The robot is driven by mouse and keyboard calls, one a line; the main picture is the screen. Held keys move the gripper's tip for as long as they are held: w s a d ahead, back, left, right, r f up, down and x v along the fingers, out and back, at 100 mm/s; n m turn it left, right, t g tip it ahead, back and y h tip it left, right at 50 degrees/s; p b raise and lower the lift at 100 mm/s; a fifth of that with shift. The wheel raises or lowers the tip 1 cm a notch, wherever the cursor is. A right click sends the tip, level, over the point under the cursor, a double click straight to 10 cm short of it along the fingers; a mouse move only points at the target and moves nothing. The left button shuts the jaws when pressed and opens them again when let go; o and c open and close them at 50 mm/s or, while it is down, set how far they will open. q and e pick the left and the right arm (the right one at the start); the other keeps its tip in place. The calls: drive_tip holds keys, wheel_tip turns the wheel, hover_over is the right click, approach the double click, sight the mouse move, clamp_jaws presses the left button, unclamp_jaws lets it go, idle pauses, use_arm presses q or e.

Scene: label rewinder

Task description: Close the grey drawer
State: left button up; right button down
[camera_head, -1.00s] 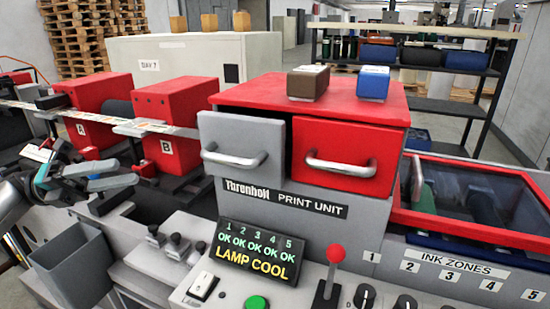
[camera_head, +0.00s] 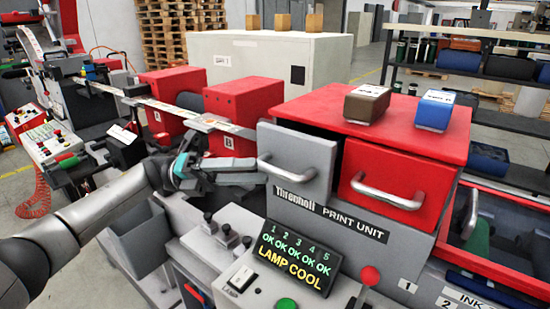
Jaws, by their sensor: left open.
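The grey drawer (camera_head: 312,154) is at the upper left of the red-topped print unit (camera_head: 350,215). Its front stands out from the cabinet, with a dark gap at its right side, so it is open. Its silver bar handle (camera_head: 284,172) faces me. My left gripper (camera_head: 258,172) is open, just left of the handle, with its fingers pointing right towards it. I cannot tell whether the fingertips touch the handle or drawer front. No object shows between its fingers. My right gripper is out of view.
A red drawer (camera_head: 391,188) with a silver handle sits right of the grey one. A brown box (camera_head: 367,104) and a blue box (camera_head: 434,110) rest on top. A grey bin (camera_head: 140,240) stands below my left arm.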

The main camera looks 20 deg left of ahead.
sight(275, 168)
use_arm(q)
drive_tip(key=p+x, duration=0.1)
drive_tip(key=x, duration=0.4)
drive_tip(key=shift+d, duration=0.1)
clamp_jaws()
idle(1.3)
